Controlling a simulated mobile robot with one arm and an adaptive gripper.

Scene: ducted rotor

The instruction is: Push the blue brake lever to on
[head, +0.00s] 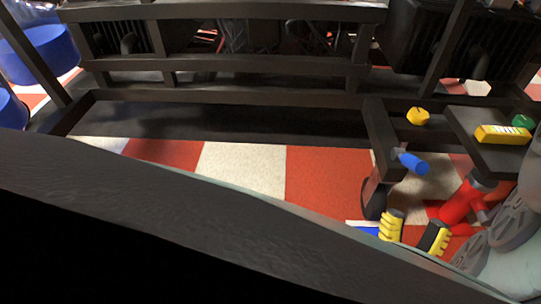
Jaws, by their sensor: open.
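The blue brake lever (413,162) shows at the right of the head view as a short blue handle. It sticks out to the lower right from a dark upright post of the frame. My gripper (414,232) is at the lower right, with yellow-and-black fingers spread apart and nothing seen between them. It appears below the lever in the picture, with a visible gap between them. No on or off marking can be read, so the lever's setting cannot be told.
A yellow knob (418,116), a green knob (521,121) and a yellow box (502,134) sit by a dark panel above the lever. A red object (462,201) is right of my gripper. Dark beams surround the red-and-white checkered floor (243,169).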

